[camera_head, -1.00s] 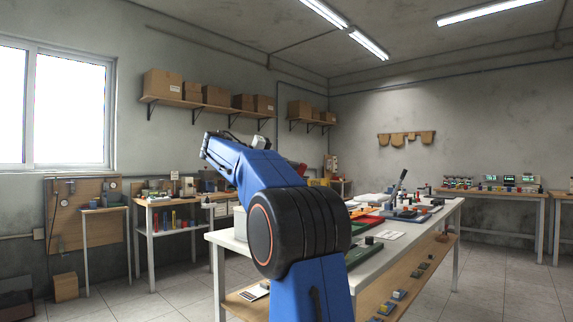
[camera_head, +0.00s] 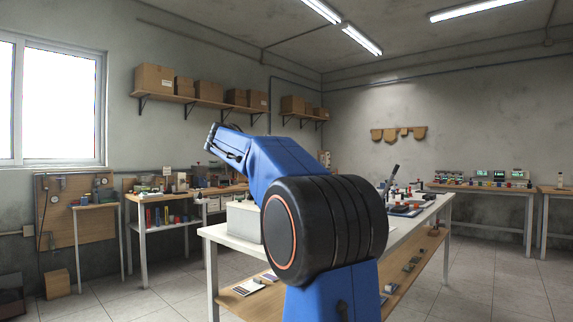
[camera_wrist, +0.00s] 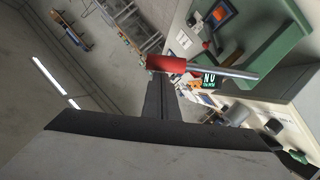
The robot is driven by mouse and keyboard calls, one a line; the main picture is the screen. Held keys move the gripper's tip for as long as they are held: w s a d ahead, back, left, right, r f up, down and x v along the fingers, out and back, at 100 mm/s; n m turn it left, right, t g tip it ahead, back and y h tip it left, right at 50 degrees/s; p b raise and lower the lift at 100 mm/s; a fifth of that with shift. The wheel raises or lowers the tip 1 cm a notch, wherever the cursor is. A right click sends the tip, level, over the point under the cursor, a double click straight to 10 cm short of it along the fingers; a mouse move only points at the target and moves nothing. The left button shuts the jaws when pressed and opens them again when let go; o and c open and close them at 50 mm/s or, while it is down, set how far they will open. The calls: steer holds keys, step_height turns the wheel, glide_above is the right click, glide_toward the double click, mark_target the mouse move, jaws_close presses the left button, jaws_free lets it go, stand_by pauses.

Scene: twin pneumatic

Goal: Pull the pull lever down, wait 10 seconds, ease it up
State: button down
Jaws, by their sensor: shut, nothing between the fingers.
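In the wrist view, a lever with a red grip (camera_wrist: 167,64) and a bare metal rod (camera_wrist: 222,72) lies across the picture. My gripper (camera_wrist: 156,80) is below it, its dark fingers together and empty. The fingertips come up to the red grip from below. I cannot tell whether they touch it. The rod runs right towards a green-framed fixture (camera_wrist: 275,45). In the head view my blue arm hides my gripper, and I cannot make out the red-gripped lever there.
A white-topped workbench (camera_head: 222,232) stands beside my arm. A dark upright lever (camera_head: 391,178) and small parts stand on it. A side bench (camera_head: 137,197) stands at the left, and another bench (camera_head: 480,190) along the back wall.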

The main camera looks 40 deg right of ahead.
steer(key=s+f+m+t, duration=0.3)
steer(key=s+f, duration=0.3)
steer(key=f, duration=0.3)
steer(key=shift+s+d+f+m+y, duration=0.3)
steer(key=shift+m+y, duration=0.1)
steer(key=shift+m, duration=0.2)
steer(key=shift+r, duration=0.15)
steer(key=a+r, duration=0.8)
steer(key=shift+s+a, duration=0.2)
steer(key=shift+s, duration=0.1)
stand_by(0.3)
